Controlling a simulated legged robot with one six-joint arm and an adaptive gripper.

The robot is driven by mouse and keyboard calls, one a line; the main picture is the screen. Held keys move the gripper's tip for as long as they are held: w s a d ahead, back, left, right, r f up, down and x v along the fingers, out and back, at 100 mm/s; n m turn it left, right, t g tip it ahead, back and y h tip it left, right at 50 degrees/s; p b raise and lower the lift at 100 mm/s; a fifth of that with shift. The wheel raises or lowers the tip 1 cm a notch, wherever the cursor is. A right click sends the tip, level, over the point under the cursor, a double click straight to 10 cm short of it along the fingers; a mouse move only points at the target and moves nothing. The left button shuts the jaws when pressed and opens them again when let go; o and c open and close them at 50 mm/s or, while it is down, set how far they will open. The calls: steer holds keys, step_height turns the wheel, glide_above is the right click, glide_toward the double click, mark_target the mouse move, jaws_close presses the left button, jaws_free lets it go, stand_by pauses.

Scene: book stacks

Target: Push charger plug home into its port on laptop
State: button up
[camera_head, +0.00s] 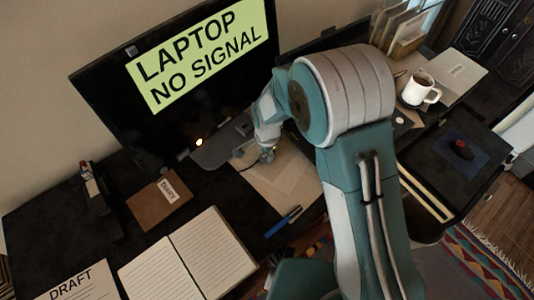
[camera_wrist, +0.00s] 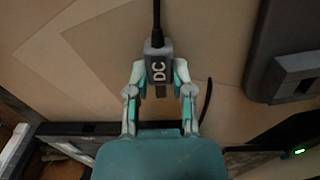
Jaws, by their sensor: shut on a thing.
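My gripper (camera_wrist: 158,75) is shut on the dark grey charger plug (camera_wrist: 157,62), marked "DC", with one finger on each side of it. The plug's black cable (camera_wrist: 156,14) leaves at the top of the wrist view, and its dark tip points down toward my palm side. In the head view my gripper (camera_head: 266,155) is low over papers beside the monitor stand. A dark screen, seemingly the laptop (camera_head: 318,43), stands behind my arm and is mostly hidden. In the wrist view a dark edge (camera_wrist: 75,129) runs below the plug, apart from it. I cannot make out the port.
A large monitor (camera_head: 180,75) reads "LAPTOP NO SIGNAL"; its grey base (camera_wrist: 290,50) lies right of my gripper in the wrist view. An open notebook (camera_head: 190,262), a blue pen (camera_head: 283,222) and a brown "DRAFT"-like labelled folder (camera_head: 150,205) lie in front. A mug (camera_head: 419,91) stands right.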

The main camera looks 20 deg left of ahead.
mark_target(290, 144)
steer(key=shift+d, duration=0.1)
steer(key=shift+w+d, duration=0.5)
steer(key=shift+w, duration=0.3)
steer(key=shift+w+d, duration=0.55)
steer(key=shift+w, duration=0.2)
steer(key=shift+w+d, duration=0.5)
steer(key=shift+w, duration=0.3)
steer(key=shift+w+d+r, duration=0.1)
steer(key=shift+w+d, duration=0.35)
steer(key=shift+w, duration=0.25)
steer(key=shift+w+d, duration=0.45)
steer(key=shift+w, duration=0.2)
stand_by(0.4)
steer(key=o, duration=0.9)
step_height(290, 144, up, 12)
steer(key=shift+f, duration=0.1)
stand_by(0.4)
